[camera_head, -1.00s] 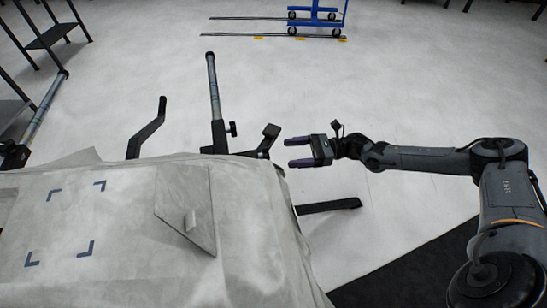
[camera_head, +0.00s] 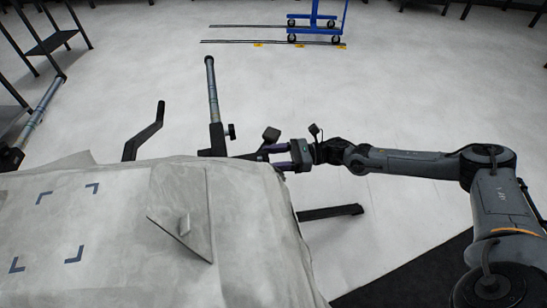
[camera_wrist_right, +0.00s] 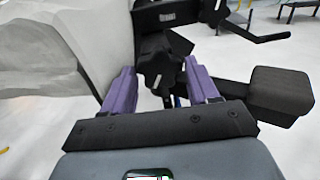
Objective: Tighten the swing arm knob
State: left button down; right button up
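A black lobed knob (camera_wrist_right: 160,68) shows in the right wrist view between the two purple fingers of my right gripper (camera_wrist_right: 160,85). The fingers are spread apart on either side of it, and I cannot tell whether they touch it. In the head view my right gripper (camera_head: 271,158) is at the black swing arm bracket by the right end of the covered table, where the fingers hide the knob. A second black knob (camera_head: 231,131) sits on the upright post (camera_head: 213,92). My left gripper is not in view.
A black block-like pad (camera_wrist_right: 280,92) is just right of the fingers in the right wrist view. The grey-draped table (camera_head: 120,240) carries a tilted plate (camera_head: 182,212). A bent black lever (camera_head: 145,132) stands behind it.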

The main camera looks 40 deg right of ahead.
jog(key=c, duration=0.6)
jog(key=m+g+p, duration=0.1)
jog(key=m+p, duration=0.2)
jog(key=m, duration=0.7)
jog(key=m+g+y+p, duration=0.1)
jog(key=m+p, duration=0.3)
jog(key=m, duration=0.6)
jog(key=m+g+p, duration=0.1)
jog(key=m+p, duration=0.2)
jog(key=m, duration=0.7)
jog(key=shift+w+d+r+m+y+p, duration=0.1)
jog(key=shift+w+r+m+y+p, duration=0.2)
jog(key=shift+r+m+p, duration=0.1)
jog(key=shift+c, duration=0.2)
jog(key=shift+s, duration=0.1)
jog(key=shift+f, duration=0.1)
